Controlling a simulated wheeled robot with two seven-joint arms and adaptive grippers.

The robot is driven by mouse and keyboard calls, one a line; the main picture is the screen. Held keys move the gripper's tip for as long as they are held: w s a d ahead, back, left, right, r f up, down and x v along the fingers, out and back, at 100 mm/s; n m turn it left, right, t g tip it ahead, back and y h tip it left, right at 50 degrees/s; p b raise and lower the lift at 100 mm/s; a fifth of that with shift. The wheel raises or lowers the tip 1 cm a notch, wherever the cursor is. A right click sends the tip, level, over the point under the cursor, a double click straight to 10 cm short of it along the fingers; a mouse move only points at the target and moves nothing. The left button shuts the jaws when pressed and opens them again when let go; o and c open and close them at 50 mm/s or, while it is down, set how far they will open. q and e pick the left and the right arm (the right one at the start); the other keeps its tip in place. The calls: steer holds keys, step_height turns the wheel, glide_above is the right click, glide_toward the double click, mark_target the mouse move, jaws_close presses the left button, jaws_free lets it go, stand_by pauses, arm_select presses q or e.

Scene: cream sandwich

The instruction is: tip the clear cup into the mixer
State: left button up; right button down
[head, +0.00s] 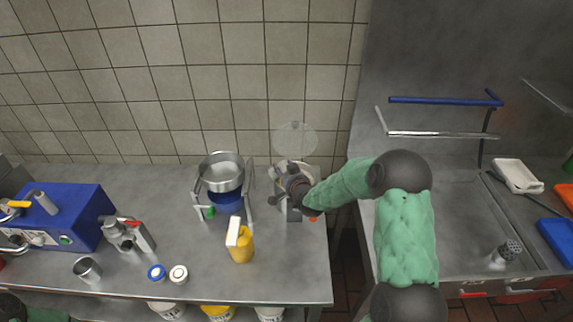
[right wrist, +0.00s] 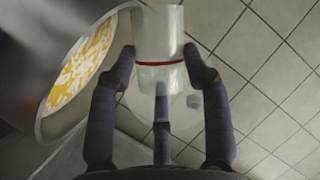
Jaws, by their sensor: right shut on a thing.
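My right gripper (head: 290,183) is at the mixer (head: 294,213) near the right end of the steel table. In the right wrist view, my right gripper (right wrist: 160,65) has its dark fingers closed around the clear cup (right wrist: 160,45), which has a red band. The mixer's bowl (right wrist: 47,133) is just left of the cup there, with yellow and white pieces inside. The cup appears beside the bowl's rim; its contents and exact tilt are unclear. A round clear lid (head: 295,138) stands up behind the mixer. My left gripper is not seen.
A blue machine (head: 66,220), a metal cup (head: 87,269) and two small jars stand farther left. A tiled wall rises behind; a gap separates the table from the right counter.

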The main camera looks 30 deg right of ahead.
steer(key=shift+a+n, duration=0.2)
steer(key=shift+n, duration=0.2)
steer(key=shift+w+a+r+n+g+h+p, duration=0.1)
steer(key=shift+a+n+g+h+p, duration=0.15)
steer(key=shift+n+g+p, duration=0.35)
steer(key=shift+w+a+r+n+g+h+p, duration=0.2)
steer(key=shift+n+h+p, duration=0.55)
steer(key=shift+p, duration=0.85)
steer(key=shift+w+a+f+n+g+h+p, duration=0.1)
steer(key=shift+a+n+g+h+p, duration=0.25)
steer(key=shift+n+p, duration=0.9)
steer(key=shift+d+r+m+p, duration=0.1)
steer(key=shift+m+p, duration=0.2)
